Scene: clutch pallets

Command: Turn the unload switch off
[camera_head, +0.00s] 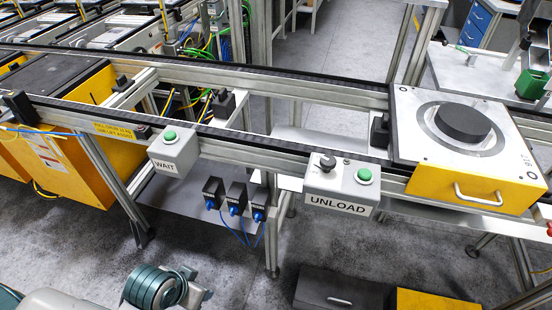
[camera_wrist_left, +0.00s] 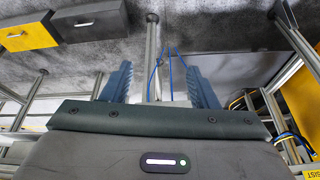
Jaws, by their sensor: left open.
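The grey unload box (camera_head: 342,185) is mounted on the front rail of the conveyor in the head view, with a white UNLOAD label. The unload switch (camera_head: 327,163) is a black rotary knob on its top face, left of a green button (camera_head: 364,175). The knob is too small to tell its setting. My left gripper (camera_wrist_left: 158,75) shows in the left wrist view with its two blue fingers spread apart and nothing between them. Neither the box nor the switch shows in that view. In the head view only a part of my arm shows at the lower left. My right gripper is not visible.
A similar grey WAIT box (camera_head: 174,152) with a green button sits farther left on the rail. A pallet (camera_head: 424,150) with a black disc stands right of the unload box. Blue-plugged connectors (camera_head: 237,198) lie below the rail. The floor in front is partly open.

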